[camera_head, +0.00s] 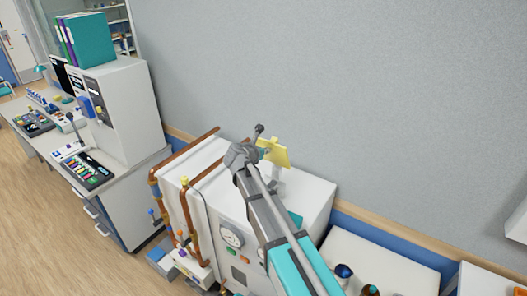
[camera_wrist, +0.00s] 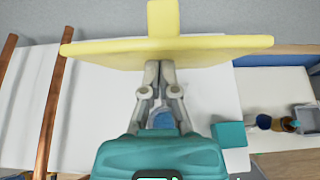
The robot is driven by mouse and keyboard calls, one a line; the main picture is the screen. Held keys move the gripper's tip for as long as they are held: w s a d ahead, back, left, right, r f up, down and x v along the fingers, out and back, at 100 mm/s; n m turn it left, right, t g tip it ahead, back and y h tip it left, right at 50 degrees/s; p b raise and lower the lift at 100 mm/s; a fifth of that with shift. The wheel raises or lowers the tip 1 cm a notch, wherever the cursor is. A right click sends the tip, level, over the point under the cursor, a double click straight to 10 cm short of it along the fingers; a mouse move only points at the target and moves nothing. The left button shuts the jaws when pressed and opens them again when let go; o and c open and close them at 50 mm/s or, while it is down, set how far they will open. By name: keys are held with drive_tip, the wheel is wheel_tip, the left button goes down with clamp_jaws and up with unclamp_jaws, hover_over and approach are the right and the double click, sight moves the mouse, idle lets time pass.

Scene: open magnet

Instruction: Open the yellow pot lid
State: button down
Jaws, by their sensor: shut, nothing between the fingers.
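The yellow lid (camera_wrist: 215,48) spans the top of the wrist view as a wide, thin plate seen nearly edge-on, with a yellow block-like knob (camera_wrist: 163,17) on it. In the head view the lid (camera_head: 276,152) looks tilted, above the white cabinet by the wall. My gripper (camera_wrist: 158,66) is shut and empty. Its fingertips are at the lid's near edge in the picture; I cannot tell whether they touch it. In the head view my wrist hides most of the gripper. The pot body is not clearly visible.
The white cabinet (camera_head: 312,197) carries copper pipes (camera_head: 190,205) at left and a gauge (camera_head: 231,236) in front. A teal box (camera_wrist: 228,135) lies on its top. Small bottles (camera_wrist: 284,123) stand on the surface at right. The grey wall (camera_head: 340,90) is close behind.

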sight(273, 140)
drive_tip(key=shift+w+d+r+p, duration=0.35)
drive_tip(key=shift+w+d, duration=0.1)
drive_tip(key=shift+w, duration=0.25)
drive_tip(key=shift+w+d+r+p, duration=0.35)
drive_tip(key=shift+w+d, duration=0.1)
drive_tip(key=shift+w, duration=0.3)
drive_tip(key=shift+w+d+r+p, duration=0.35)
drive_tip(key=shift+w+d, duration=0.1)
drive_tip(key=shift+w, duration=0.25)
drive_tip(key=shift+w+d+r, duration=0.15)
drive_tip(key=shift+w+d, duration=0.6)
drive_tip(key=shift+w, duration=0.35)
drive_tip(key=s+d+f+m+g+y+b, duration=0.1)
drive_tip(key=s+d+f+m+g+b, duration=0.2)
drive_tip(key=s+d+f+m+b, duration=0.35)
drive_tip(key=s+d+f+m+g+y+b, duration=0.1)
drive_tip(key=s+d+f+m+g+b, duration=0.3)
drive_tip(key=s+f+m, duration=0.5)
drive_tip(key=s+d+f+m+g+y+b, duration=0.1)
drive_tip(key=s+f+m+g+y+b, duration=0.1)
drive_tip(key=s+f+m+b, duration=0.2)
drive_tip(key=s+d+f+m+g+y+b, duration=0.1)
drive_tip(key=s+f+m+g+y+b, duration=0.1)
drive_tip(key=s+f+m, duration=0.7)
drive_tip(key=s+f+y+b, duration=0.1)
drive_tip(key=s, duration=0.6)
drive_tip(key=shift+s+m+b, duration=0.35)
drive_tip(key=shift+s+b, duration=0.05)
